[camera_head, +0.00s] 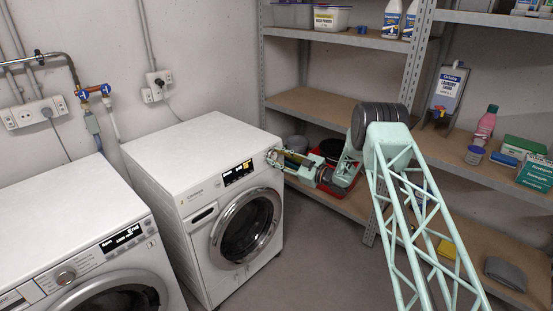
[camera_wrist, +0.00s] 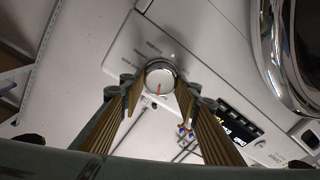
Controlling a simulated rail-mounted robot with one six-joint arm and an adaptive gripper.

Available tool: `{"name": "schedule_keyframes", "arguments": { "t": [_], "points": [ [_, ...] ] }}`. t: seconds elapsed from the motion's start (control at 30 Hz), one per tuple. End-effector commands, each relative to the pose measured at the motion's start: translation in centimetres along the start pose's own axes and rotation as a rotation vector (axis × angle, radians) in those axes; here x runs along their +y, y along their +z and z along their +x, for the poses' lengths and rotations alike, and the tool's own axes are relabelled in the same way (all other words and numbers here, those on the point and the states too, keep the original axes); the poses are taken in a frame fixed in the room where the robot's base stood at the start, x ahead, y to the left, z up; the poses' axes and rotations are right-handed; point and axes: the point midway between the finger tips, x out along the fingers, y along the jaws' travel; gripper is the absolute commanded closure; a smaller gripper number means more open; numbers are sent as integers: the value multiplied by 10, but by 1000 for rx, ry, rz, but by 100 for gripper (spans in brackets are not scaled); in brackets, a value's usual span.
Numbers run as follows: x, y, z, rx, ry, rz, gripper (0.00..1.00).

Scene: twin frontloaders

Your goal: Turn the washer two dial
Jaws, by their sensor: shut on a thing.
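The second washer (camera_head: 165,150), white with a round chrome door, stands in the middle of the head view. My gripper (camera_head: 277,158) reaches its front panel's upper right corner from the right. In the wrist view the round silver dial (camera_wrist: 159,72) with a red mark sits between the two finger tips of my gripper (camera_wrist: 160,86). The fingers are shut on the dial, one on each side. The red mark points down in that view. In the head view the dial is largely hidden by the gripper. The lit display (camera_head: 238,173) is beside the dial.
Another washer (camera_head: 70,225) stands at the left with its own dial (camera_head: 66,276). Metal shelves (camera_head: 335,108) with bottles and boxes stand behind and right of my arm. Bare floor (camera_head: 310,255) lies in front of the second washer.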

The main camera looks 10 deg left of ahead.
Motion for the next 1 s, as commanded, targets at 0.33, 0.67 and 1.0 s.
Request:
{"name": "schedule_keyframes", "arguments": {
  "t": [0.33, 0.67, 1.0],
  "points": [
    [0, 0, 0, -1, -22, -125, 81],
    [0, 0, 0, 0, -24, -135, 81],
    [0, 0, 0, 0, -23, -134, 57]
  ]
}}
